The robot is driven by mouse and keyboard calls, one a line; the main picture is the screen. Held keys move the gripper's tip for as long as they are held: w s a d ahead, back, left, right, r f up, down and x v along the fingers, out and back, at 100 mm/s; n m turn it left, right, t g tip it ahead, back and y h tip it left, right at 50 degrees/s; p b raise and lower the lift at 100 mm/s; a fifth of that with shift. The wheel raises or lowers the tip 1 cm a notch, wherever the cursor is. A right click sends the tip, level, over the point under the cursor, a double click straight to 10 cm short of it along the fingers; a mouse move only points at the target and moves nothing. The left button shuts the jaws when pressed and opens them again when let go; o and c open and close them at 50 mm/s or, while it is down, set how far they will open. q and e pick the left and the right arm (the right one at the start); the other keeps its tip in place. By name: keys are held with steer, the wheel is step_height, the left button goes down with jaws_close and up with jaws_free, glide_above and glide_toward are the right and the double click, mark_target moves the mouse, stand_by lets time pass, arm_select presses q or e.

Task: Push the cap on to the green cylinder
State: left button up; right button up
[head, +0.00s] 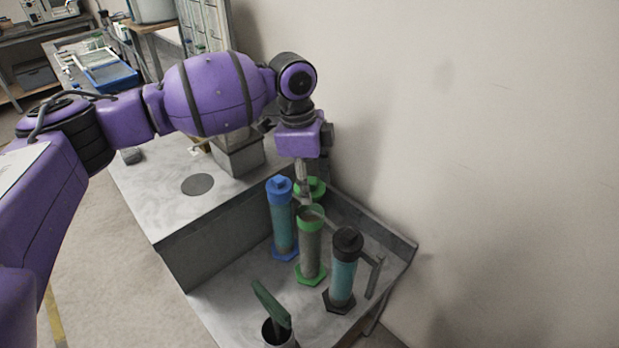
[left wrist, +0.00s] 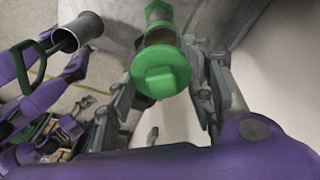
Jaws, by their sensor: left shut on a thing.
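The green cylinder (head: 312,246) stands upright on its green hexagonal foot, and its top looks open. It also shows behind the cap in the left wrist view (left wrist: 159,36). The green cap (head: 316,186), a disc with a raised knob, appears above and behind the cylinder's top in the head view. In the left wrist view the cap (left wrist: 161,72) lies between the fingers. My left gripper (head: 305,190) points down and is shut on the cap. The arm and fingers partly hide the cap in the head view. My right gripper is not in view.
A blue-capped cylinder (head: 283,225) stands close on the left, a black-capped one (head: 344,270) on the right. A metal cup (head: 280,338) with a green handle is at the front. A raised bench (head: 160,205) lies left; a wall (head: 480,150) is right.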

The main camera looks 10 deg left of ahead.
arm_select(q)
steer(key=shift+w+d+m, duration=0.1)
steer(key=shift+w+m, duration=0.2)
steer(key=shift+m, duration=0.3)
steer(key=shift+f+b, duration=0.7)
steer(key=shift+f, duration=0.55)
steer(key=shift+f+b, duration=0.6)
steer(key=shift+f, duration=0.3)
step_height(320, 180, down, 2)
steer(key=shift+f, duration=0.1)
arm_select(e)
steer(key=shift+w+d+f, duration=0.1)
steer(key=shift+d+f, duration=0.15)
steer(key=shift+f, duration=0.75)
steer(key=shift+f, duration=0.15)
